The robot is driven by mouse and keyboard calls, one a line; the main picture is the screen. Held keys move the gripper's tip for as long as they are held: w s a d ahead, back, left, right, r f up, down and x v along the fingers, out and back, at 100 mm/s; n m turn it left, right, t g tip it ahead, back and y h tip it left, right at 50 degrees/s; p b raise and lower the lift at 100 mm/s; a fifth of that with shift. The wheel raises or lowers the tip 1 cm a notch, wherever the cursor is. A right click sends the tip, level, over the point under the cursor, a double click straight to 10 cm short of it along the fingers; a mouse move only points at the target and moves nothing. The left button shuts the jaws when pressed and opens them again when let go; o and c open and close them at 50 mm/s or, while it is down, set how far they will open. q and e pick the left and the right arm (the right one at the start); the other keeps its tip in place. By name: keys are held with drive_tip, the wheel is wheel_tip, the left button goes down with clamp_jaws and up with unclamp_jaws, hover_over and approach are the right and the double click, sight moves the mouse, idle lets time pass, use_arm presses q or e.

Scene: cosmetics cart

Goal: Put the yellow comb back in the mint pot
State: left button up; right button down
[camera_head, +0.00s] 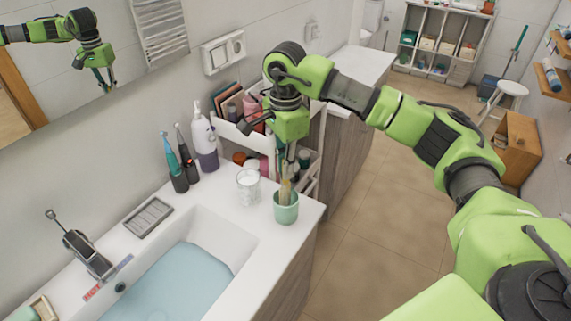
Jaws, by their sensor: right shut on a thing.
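The mint pot (286,211) stands upright on the white counter near its right front corner. My right gripper (287,163) points down directly above the pot, shut on the yellow comb (285,190). The comb is a thin yellowish strip hanging below the fingers, its lower end at or inside the pot's mouth. The fingers and pot rim hide parts of it, and I cannot tell whether it touches the bottom. My left gripper is not in view.
A clear glass (248,187) stands just left of the pot. A white pump bottle (204,140) and electric toothbrushes (176,170) stand by the wall. The water-filled sink (180,283) is at front left. A cart (309,180) with cosmetics stands behind. A mirror (70,60) reflects my arm.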

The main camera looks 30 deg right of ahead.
drive_tip(key=shift+f+b, duration=0.35)
drive_tip(key=shift+f, duration=0.2)
drive_tip(key=c, duration=2)
unclamp_jaws()
drive_tip(key=o, duration=0.5)
drive_tip(key=shift+r, duration=0.15)
drive_tip(key=shift+r+p, duration=2.95)
drive_tip(key=shift+r, duration=1.95)
